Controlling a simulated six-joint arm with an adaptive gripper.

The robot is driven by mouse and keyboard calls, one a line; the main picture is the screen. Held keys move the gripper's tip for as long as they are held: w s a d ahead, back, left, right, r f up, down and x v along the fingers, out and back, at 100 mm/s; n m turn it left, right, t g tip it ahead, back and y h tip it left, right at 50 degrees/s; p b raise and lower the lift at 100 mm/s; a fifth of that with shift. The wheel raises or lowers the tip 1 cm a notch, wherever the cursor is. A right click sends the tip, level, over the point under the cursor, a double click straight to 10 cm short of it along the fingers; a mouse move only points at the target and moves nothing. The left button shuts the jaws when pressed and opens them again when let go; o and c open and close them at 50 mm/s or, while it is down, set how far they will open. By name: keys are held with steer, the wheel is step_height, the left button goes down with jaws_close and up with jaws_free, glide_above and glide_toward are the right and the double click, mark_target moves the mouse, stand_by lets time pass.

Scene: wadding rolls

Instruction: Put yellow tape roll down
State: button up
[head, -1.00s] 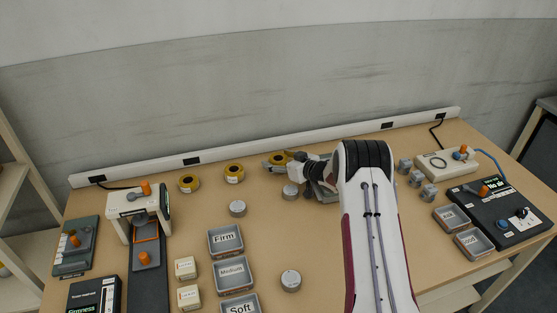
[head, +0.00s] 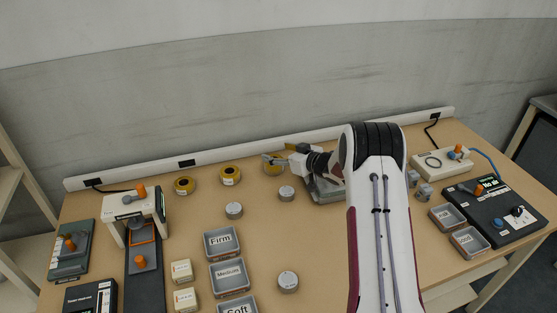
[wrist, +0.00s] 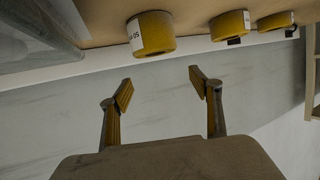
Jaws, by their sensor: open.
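Three yellow tape rolls stand in a row near the back of the table. The rightmost roll (head: 274,169) is partly hidden by my gripper (head: 279,153). The other rolls, the middle one (head: 230,176) and the left one (head: 185,185), stand to its left. In the wrist view the nearest roll (wrist: 152,36) rests on the table with a white label on its side. My gripper (wrist: 163,88) is open there, fingers spread and empty, apart from that roll.
A white rail (head: 270,146) runs along the table's back edge. Grey round rolls (head: 234,210) and labelled trays, Firm (head: 207,255) and Medium (head: 215,290), lie in front. A grey tray (head: 325,190) sits beneath my arm. A white press (head: 130,205) stands at left.

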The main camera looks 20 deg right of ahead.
steer(key=shift+r, duration=1.5)
steer(key=shift+d+r, duration=0.1)
steer(key=shift+r, duration=0.35)
steer(key=s+d+r+m+h, duration=0.1)
steer(key=s+r+h, duration=0.3)
steer(key=r, duration=0.5)
steer(key=s+r+m+h, duration=0.2)
steer(key=s+r, duration=0.3)
steer(key=r, duration=0.5)
steer(key=s+a+r+m+g+h, duration=0.1)
steer(key=s+r, duration=0.2)
steer(key=s, duration=0.5)
steer(key=s+a+r+m+g+h, duration=0.1)
steer(key=s+r+g, duration=0.1)
steer(key=s, duration=0.5)
steer(key=s+a+f+g+y, duration=0.1)
steer(key=s+a+f, duration=0.1)
steer(key=s, duration=0.8)
steer(key=s+a+f+g+y, duration=0.1)
steer(key=s+a, duration=0.4)
steer(key=s, duration=0.6)
steer(key=s+a+f+g, duration=0.2)
steer(key=s+a+f, duration=0.1)
steer(key=s, duration=0.8)
steer(key=shift+a+f+n+y, duration=0.2)
steer(key=shift+n+y, duration=0.1)
steer(key=shift+y, duration=0.1)
